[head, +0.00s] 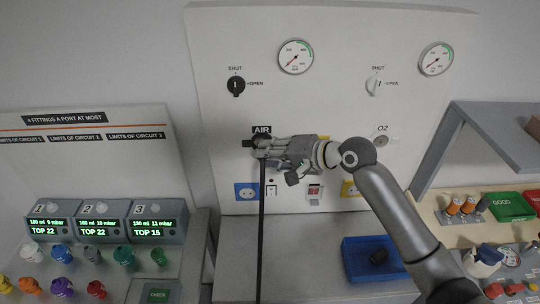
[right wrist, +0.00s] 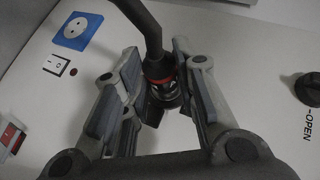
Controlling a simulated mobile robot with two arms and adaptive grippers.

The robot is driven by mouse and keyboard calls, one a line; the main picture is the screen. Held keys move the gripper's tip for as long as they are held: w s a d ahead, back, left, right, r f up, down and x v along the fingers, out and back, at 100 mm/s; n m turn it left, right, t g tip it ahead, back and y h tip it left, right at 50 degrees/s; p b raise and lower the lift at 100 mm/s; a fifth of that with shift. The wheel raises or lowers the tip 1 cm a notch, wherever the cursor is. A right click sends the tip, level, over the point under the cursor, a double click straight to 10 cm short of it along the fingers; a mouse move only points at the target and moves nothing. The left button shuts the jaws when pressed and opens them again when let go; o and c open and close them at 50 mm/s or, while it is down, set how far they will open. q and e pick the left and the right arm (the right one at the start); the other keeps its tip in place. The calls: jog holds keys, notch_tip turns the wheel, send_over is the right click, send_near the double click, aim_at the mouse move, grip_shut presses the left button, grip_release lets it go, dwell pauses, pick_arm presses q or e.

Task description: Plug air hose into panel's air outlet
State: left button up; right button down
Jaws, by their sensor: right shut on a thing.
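My right gripper (head: 265,148) is at the panel (head: 320,115), just under the AIR label (head: 262,130). It is shut on the end of the black air hose (head: 261,230), which hangs straight down from it. In the right wrist view the hose (right wrist: 148,30) runs into a dark connector with a red ring (right wrist: 160,78) between the fingers. The connector's tip is at or very close to a dark round fitting on the panel; I cannot tell whether it is seated. The gripper hides the air outlet in the head view. My left gripper is not in view.
An O2 outlet (head: 381,141) sits to the right. Above are a black knob (head: 236,86), a white knob (head: 374,87) and two gauges. A blue socket (head: 246,191) and switch are below. A blue tray (head: 372,262) stands on the bench. A fittings station is at left.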

jog(key=shift+w+d+r, duration=0.1)
jog(key=shift+w+r, duration=0.05)
jog(key=shift+r, duration=0.25)
dwell(0.8)
jog(key=c, duration=1.6)
grip_release()
jog(key=o, duration=0.5)
jog(key=shift+w+f, duration=0.25)
jog(key=shift+s, duration=0.1)
jog(key=shift+s, duration=0.1)
